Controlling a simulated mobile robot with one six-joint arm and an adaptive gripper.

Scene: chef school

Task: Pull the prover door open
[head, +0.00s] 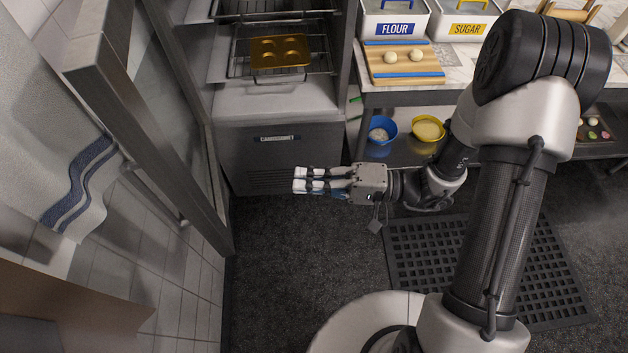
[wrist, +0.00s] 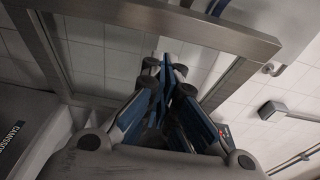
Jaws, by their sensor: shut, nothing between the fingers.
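The prover (head: 268,150) is a steel cabinet at the upper middle of the head view. Its door (head: 150,130), a grey steel frame around a clear pane, stands wide open, swung out to the left along the tiled wall. The inside of the cabinet shows wire racks and a gold muffin tin (head: 280,52). My gripper (head: 298,180) is shut and empty in front of the cabinet's lower panel, pointing left towards the door and apart from it. In the wrist view the closed fingers (wrist: 163,62) point at the door's frame (wrist: 160,22). I cannot make out the door's handle clearly.
A worktable right of the prover holds a flour bin (head: 395,22), a sugar bin (head: 466,22) and a board (head: 403,68) with two dough balls. A striped towel (head: 75,180) hangs at left. A black rubber mat (head: 540,270) lies right; the floor below my gripper is clear.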

